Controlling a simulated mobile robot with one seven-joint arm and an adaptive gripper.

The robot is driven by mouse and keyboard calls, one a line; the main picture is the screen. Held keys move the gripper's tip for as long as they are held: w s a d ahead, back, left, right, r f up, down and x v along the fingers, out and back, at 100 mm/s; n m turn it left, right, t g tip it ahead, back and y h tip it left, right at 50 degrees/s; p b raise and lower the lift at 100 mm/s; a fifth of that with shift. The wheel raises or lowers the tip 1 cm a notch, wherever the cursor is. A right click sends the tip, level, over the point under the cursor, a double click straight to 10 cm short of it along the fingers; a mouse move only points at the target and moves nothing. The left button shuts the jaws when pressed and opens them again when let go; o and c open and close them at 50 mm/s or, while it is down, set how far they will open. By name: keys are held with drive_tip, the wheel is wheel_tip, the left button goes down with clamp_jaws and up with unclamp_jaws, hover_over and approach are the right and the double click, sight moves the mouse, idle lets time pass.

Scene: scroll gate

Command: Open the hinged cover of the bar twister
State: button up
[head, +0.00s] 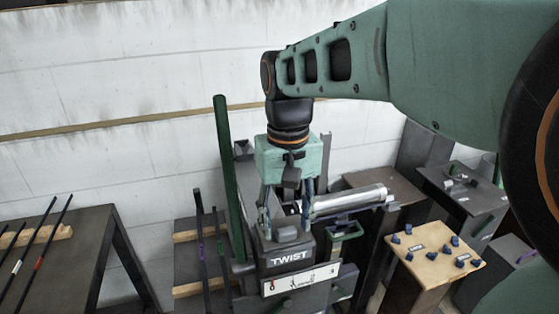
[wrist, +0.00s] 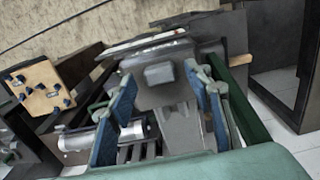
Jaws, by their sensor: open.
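The bar twister is a dark grey machine with a "TWIST" label (head: 289,259) and a white instruction strip (head: 301,279) on its front. Its grey cover (head: 300,246) appears shut, with a small raised block (head: 287,232) on top. My gripper (head: 285,218) points down over the machine, fingers spread and empty. In the wrist view, the blue-padded fingers of my gripper (wrist: 159,80) stand on either side of the block (wrist: 166,73). Whether the fingers touch the cover cannot be told. The hinge is not clearly visible.
A tall green lever (head: 228,180) rises left of my gripper. A silver cylinder (head: 348,200) lies to the right. A wooden-topped box with blue knobs (head: 433,250) stands at right. A dark table with rods (head: 75,245) is at left. A white wall is behind.

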drive_tip(key=shift+f, duration=0.65)
clamp_jaws()
